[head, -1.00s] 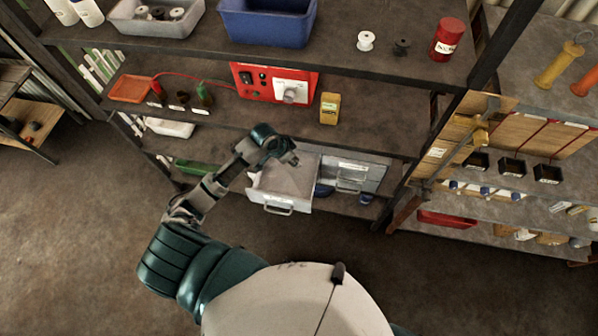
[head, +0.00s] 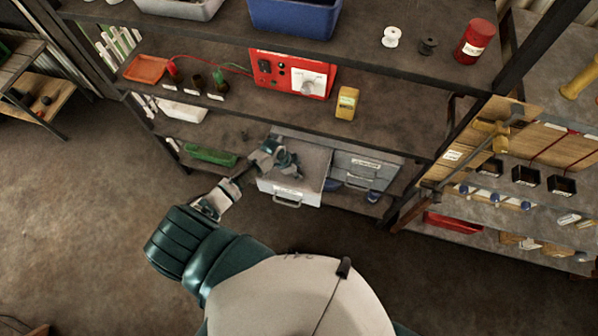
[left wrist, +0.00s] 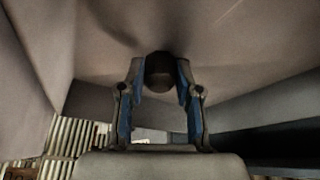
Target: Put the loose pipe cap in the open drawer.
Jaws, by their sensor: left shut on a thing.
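The open drawer (head: 312,190) is a grey metal drawer pulled out of a small cabinet on the lower shelf, with a handle and label on its front. My left gripper (head: 290,164) is over or inside the drawer in the head view. In the left wrist view, my left gripper (left wrist: 160,82) is shut on the pipe cap (left wrist: 160,68), a dark round piece between the two blue-padded fingers. Pale drawer walls surround it there. Whether the cap touches the drawer floor I cannot tell. The cap is too small to make out in the head view. My right gripper is out of view.
The shelf above the drawer holds a red power box (head: 290,75) and a yellow block (head: 347,102). A shut drawer (head: 365,165) is beside the open one. A green tray (head: 210,156) lies left of it. Blue items sit under the cabinet's right side.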

